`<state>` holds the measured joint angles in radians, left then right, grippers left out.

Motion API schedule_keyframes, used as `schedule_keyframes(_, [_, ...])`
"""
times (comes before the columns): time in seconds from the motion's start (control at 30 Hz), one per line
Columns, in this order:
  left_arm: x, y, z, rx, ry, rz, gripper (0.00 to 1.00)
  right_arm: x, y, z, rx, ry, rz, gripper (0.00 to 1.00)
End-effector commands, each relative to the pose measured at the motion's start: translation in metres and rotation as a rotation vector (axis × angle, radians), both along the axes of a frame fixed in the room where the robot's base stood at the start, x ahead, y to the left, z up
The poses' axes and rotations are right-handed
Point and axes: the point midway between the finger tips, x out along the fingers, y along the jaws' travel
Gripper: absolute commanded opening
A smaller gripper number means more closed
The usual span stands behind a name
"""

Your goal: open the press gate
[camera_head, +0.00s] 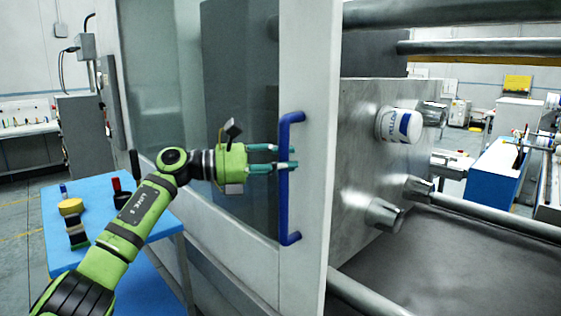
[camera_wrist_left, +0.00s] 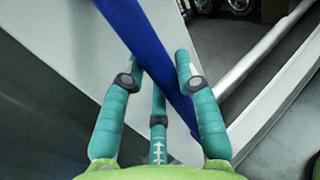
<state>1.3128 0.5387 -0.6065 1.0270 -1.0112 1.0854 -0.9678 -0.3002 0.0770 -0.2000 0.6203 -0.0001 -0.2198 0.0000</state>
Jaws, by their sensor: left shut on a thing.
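The press gate (camera_head: 308,70) is a tall panel with a white frame and a glass pane, in the middle of the head view. A blue bar handle (camera_head: 284,215) stands upright on its frame. My left gripper (camera_head: 288,157) is shut on this handle in its upper half. In the left wrist view, the blue handle (camera_wrist_left: 148,42) runs between the fingers of my left gripper (camera_wrist_left: 180,78). Right of the gate's edge, the press inside shows uncovered. My right gripper is not in view.
Thick bars (camera_head: 480,48) cross the press opening. A blue table (camera_head: 140,225) with small objects, including a yellow roll (camera_head: 71,207), stands left of the gate.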

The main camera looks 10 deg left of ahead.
Motion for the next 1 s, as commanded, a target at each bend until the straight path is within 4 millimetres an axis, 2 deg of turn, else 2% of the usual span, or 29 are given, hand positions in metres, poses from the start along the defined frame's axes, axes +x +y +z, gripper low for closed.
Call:
schedule_keyframes(0.23, [0.000,-0.001,-0.001,0.004,0.001,-0.001,0.00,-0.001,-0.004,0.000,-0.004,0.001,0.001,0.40])
schedule_keyframes(0.27, [0.000,-0.001,-0.001,0.004,0.001,-0.001,0.43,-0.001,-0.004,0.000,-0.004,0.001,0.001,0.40])
schedule_keyframes(0.3, [0.000,-0.001,-0.001,0.004,0.001,-0.001,0.56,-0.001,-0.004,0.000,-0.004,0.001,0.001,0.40])
schedule_keyframes(0.6, [0.000,-0.001,-0.001,0.004,0.001,-0.002,0.56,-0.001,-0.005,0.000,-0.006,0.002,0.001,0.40])
schedule_keyframes(0.73, [-0.002,0.006,-0.001,0.004,0.001,0.000,0.56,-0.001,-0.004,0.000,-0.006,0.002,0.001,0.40])
schedule_keyframes(0.87, [-0.010,0.025,-0.001,0.005,0.001,0.002,0.56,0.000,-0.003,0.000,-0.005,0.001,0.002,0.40])
schedule_keyframes(1.0, [-0.022,0.054,-0.001,0.005,0.002,0.003,0.56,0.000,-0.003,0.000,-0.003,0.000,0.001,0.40])
